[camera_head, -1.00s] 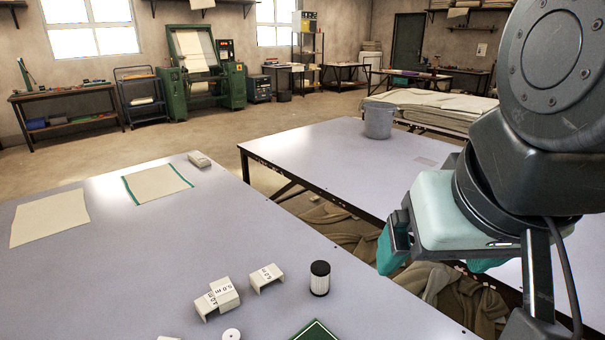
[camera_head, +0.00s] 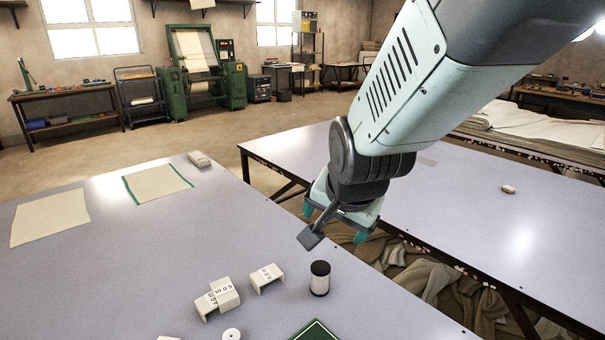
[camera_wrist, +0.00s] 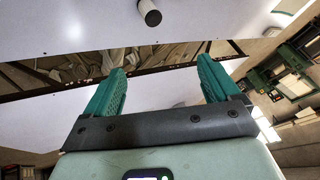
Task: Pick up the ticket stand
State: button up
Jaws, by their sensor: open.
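Small white folded stands with printed labels lie on the near table in the head view: one (camera_head: 267,278) alone, and others (camera_head: 222,294) close together to its left. I take these as the ticket stands; which one is meant, I cannot tell. My gripper (camera_head: 334,226) is in the air over the gap between the two tables, behind and to the right of the stands. In the wrist view my gripper (camera_wrist: 162,70) shows two teal fingers apart with nothing between them. No stand can be made out in the wrist view.
A black-topped white cylinder (camera_head: 320,279) stands right of the lone stand; it also shows in the wrist view (camera_wrist: 149,13). A white roll (camera_head: 231,335) and a green-edged square (camera_head: 316,331) lie nearer. Cloths (camera_head: 50,217) lie at the left. Crumpled fabric (camera_head: 400,270) fills the gap.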

jog(key=w+a+f+m+y, duration=0.2)
jog(key=w+a+f, duration=0.25)
jog(key=f, duration=0.25)
jog(key=m+t+y, duration=0.4)
jog(key=m+y, duration=0.1)
jog(key=m, duration=1.7)
send_near(221, 285)
jog(key=shift+t, duration=0.3)
jog(key=x, duration=0.4)
jog(key=shift+w+d+r, duration=0.15)
jog(key=shift+w+r, duration=0.05)
jog(key=x, duration=0.5)
jog(key=shift+s+f, duration=0.2)
jog(key=shift+s, duration=0.1)
jog(key=shift+w+a+f, duration=0.1)
jog(key=shift+w+a, duration=0.05)
jog(key=shift+a, duration=0.1)
jog(key=shift+f, duration=0.1)
